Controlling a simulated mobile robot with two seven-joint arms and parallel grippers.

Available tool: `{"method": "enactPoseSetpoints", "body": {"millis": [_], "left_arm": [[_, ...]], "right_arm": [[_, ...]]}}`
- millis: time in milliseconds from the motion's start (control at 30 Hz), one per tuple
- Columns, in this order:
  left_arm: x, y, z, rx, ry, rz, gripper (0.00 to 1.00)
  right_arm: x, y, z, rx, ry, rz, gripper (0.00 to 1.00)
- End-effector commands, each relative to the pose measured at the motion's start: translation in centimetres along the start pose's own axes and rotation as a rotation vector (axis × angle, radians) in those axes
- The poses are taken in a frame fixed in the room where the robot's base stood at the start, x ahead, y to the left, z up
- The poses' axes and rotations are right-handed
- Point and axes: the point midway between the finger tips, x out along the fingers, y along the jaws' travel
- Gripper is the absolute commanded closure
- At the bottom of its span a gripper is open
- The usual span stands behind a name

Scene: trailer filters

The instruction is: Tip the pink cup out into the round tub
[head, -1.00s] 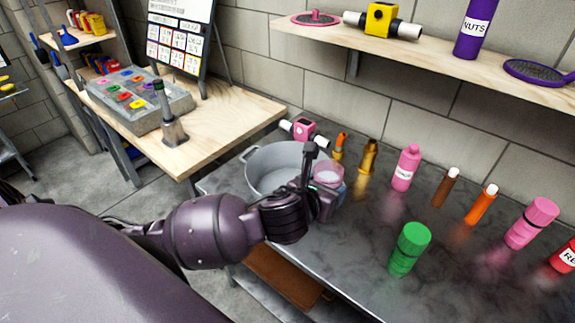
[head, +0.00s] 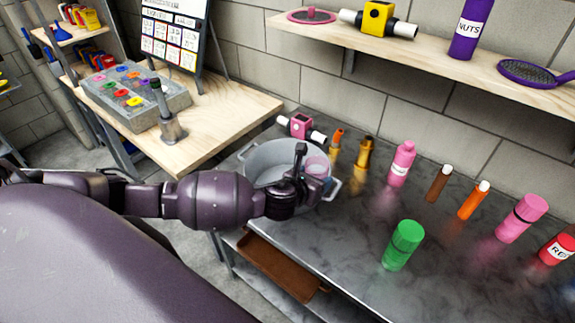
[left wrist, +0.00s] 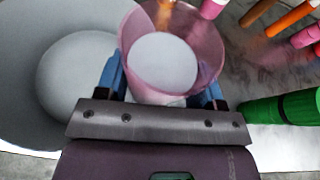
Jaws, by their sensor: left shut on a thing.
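The pink cup (head: 318,166) is translucent and sits between the blue-padded fingers of my left gripper (head: 313,184). In the left wrist view the cup (left wrist: 207,52) is gripped and its open mouth shows, with a pale round area inside; I cannot tell whether that is contents or the cup's bottom. The round tub (head: 262,158) is grey, with handles, on the dark bench. In the head view the cup overlaps the right part of the tub's opening. In the left wrist view the tub (left wrist: 25,112) lies to the left of the cup. The cup's exact tilt is unclear. My right gripper is out of view.
A pink-and-white fitting (head: 301,126) is behind the tub. Orange (head: 337,139) and gold (head: 364,153) items, a pink bottle (head: 402,164) and a green container (head: 403,245) stand to its right. A wooden table (head: 225,112) is at the left.

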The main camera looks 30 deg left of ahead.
Motion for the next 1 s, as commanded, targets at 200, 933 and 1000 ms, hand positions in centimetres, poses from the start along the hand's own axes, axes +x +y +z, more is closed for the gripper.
{"method": "enactPoseSetpoints", "body": {"millis": [200,933,1000], "left_arm": [[0.0,0.0,0.1,-0.005,0.002,-0.002,0.67],[0.6,1.8,0.3,-0.277,0.109,-0.112,0.67],[0.7,2.0,0.2,-0.308,0.121,-0.123,0.67]], "right_arm": [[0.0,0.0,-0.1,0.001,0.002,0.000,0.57],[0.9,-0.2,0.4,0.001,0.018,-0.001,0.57],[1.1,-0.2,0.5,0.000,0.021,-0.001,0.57]]}}
